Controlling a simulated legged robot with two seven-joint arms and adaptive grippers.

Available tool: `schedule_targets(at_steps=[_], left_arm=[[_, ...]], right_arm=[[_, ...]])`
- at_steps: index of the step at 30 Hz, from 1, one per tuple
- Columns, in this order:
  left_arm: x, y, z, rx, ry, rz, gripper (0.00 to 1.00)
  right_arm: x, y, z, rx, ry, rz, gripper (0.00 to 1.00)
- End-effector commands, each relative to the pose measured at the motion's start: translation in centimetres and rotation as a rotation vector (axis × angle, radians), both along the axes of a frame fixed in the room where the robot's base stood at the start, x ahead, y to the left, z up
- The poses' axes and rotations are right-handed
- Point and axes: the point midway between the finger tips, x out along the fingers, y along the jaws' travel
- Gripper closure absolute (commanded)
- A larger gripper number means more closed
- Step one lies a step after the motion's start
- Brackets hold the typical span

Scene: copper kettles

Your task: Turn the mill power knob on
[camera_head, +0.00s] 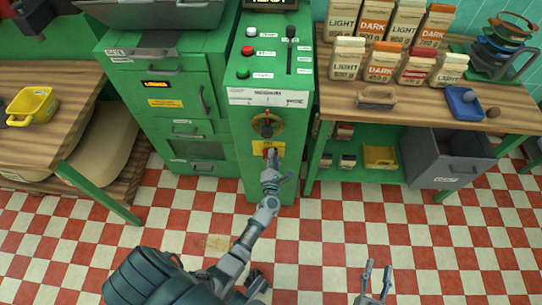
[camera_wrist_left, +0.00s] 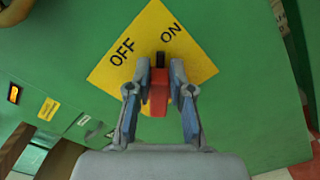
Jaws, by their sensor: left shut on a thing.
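The red power knob (camera_wrist_left: 158,98) with a black pointer sits on a yellow OFF/ON plate (camera_wrist_left: 112,75) on the green mill. In the left wrist view the plate looks tilted, and the pointer points up between the two words. In the head view the plate (camera_head: 279,148) is on the front of the mill, below a round brass-coloured fitting. My left gripper (camera_wrist_left: 158,92) has its fingers on both sides of the knob, shut on it. In the head view my left gripper (camera_head: 272,156) partly hides the knob. My right gripper (camera_head: 376,279) is open and empty above the floor.
The green mill (camera_head: 240,135) has buttons and a slot lever (camera_head: 290,33) on top. A shelf table (camera_head: 415,103) with coffee bags stands on the right, a grey bin (camera_head: 448,160) below it. A wooden table with a yellow container (camera_head: 33,104) is on the left. Checkered floor is open in front.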

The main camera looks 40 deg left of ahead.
Motion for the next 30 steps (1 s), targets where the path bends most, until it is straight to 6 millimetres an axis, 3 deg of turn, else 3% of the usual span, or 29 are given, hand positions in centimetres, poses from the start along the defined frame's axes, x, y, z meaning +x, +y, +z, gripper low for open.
schedule_targets(at_steps=[12, 30], left_arm=[[-0.2, 0.0, -1.2, 0.174, 0.124, 0.006, 1.0], [-0.3, 0.1, -1.5, 0.205, 0.145, 0.007, 1.0]], right_arm=[[-0.3, -0.3, -1.9, -0.037, 0.128, -0.001, 0.6], [-0.4, -0.5, -2.3, -0.042, 0.151, 0.0, 0.6]])
